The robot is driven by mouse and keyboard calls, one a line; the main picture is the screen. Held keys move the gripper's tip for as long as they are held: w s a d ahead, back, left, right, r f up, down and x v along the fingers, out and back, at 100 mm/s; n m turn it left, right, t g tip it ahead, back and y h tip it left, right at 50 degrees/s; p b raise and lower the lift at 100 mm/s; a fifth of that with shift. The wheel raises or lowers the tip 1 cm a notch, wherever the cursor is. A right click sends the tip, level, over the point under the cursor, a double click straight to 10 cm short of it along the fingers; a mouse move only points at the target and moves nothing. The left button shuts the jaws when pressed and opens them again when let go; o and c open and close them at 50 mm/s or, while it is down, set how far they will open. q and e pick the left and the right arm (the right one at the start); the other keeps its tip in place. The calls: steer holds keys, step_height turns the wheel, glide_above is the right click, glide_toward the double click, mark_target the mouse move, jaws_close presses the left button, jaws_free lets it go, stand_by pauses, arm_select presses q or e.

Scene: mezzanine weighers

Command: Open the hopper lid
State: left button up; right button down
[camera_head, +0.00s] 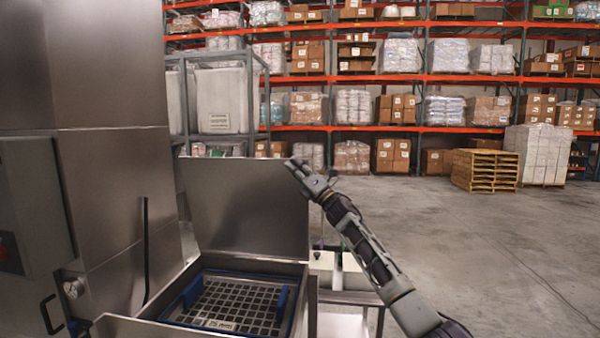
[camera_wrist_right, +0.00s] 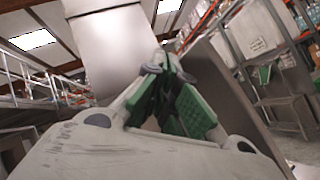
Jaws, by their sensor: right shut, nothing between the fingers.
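The hopper lid (camera_head: 245,207) is a flat steel panel standing raised, close to upright, at the back of the hopper (camera_head: 302,285). The hopper's mouth is uncovered and shows a blue-framed grid (camera_head: 235,302) inside. My right gripper (camera_head: 296,164) is at the lid's upper right corner, with its fingers shut and nothing between them. Whether it touches the lid is unclear. In the right wrist view the green-padded fingers (camera_wrist_right: 172,98) are together, and the lid (camera_wrist_right: 228,95) slants close beside them on the right. My left gripper is not in view.
A tall steel machine body (camera_head: 105,130) stands left of the hopper. White bins (camera_head: 352,272) on a low stand (camera_head: 345,297) are right of the hopper, behind my right arm. Pallet racks (camera_head: 400,80) line the back. The floor (camera_head: 500,240) at right is clear.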

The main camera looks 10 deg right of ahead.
steer(key=v, duration=1.2)
stand_by(0.6)
stand_by(0.5)
